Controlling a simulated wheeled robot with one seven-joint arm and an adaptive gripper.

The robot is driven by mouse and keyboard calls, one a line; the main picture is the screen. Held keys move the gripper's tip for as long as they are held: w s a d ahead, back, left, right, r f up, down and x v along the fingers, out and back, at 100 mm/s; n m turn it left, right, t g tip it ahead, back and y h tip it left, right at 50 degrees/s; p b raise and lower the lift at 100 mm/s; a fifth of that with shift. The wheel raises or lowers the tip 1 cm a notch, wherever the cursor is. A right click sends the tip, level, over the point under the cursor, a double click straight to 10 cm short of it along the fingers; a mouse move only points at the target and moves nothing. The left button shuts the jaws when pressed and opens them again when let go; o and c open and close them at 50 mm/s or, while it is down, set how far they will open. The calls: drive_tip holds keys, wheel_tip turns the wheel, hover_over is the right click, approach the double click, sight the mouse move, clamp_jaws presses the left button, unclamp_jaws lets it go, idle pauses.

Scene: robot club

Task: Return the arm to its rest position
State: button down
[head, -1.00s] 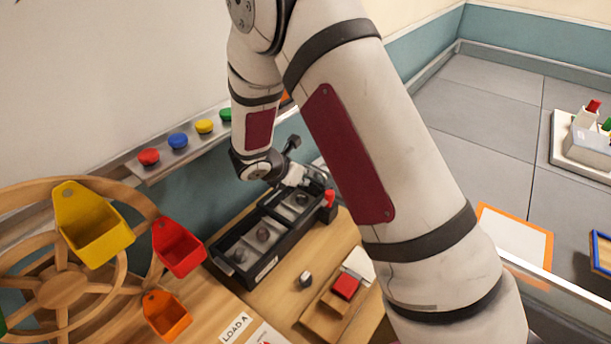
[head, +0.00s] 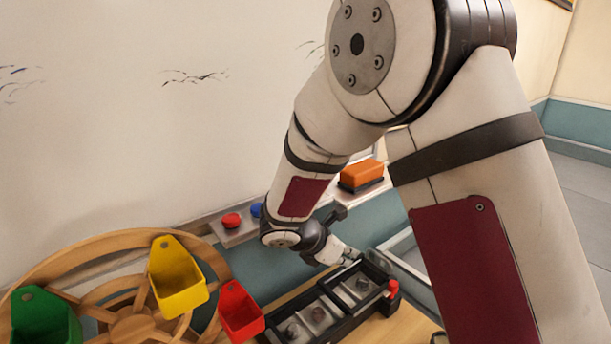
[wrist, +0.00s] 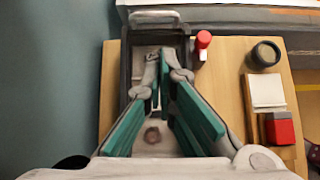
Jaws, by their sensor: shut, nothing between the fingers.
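My gripper (head: 352,256) is at the far end of a black compartment tray in the head view, with my arm reaching down to it from above. In the wrist view my gripper (wrist: 160,88) shows its green-padded fingers closing together at the tips, with nothing between them. The fingers are over the black tray (wrist: 125,78) and hide part of it. A small round dark piece lies in a compartment below them. The height of the fingertips above the tray is hard to tell.
A red knob (head: 393,288) stands beside the tray. A wooden wheel (head: 100,245) with yellow, red and green buckets is at the left. A shelf with buttons and an orange block (head: 361,174) runs along the wall. A dark round cup (wrist: 265,54) and a red block (wrist: 279,130) are right of the tray.

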drive_tip(key=s+d+r+m+g+y, duration=0.2)
drive_tip(key=s+d+r+m, duration=0.6)
drive_tip(key=s+r+m, duration=0.45)
drive_tip(key=s+a+r+m+y, duration=0.1)
drive_tip(key=s+r+m+y, duration=0.1)
drive_tip(key=s+m, duration=0.4)
drive_tip(key=s+a+r+m+t+y, duration=0.1)
drive_tip(key=s+r+m+y, duration=0.2)
drive_tip(key=s, duration=0.9)
drive_tip(key=r+m, duration=0.1)
drive_tip(key=m, duration=0.1)
drive_tip(key=shift+a+m+y, duration=0.15)
drive_tip(key=shift+m+y, duration=0.15)
drive_tip(key=shift+m, duration=0.05)
drive_tip(key=shift+w, duration=0.1)
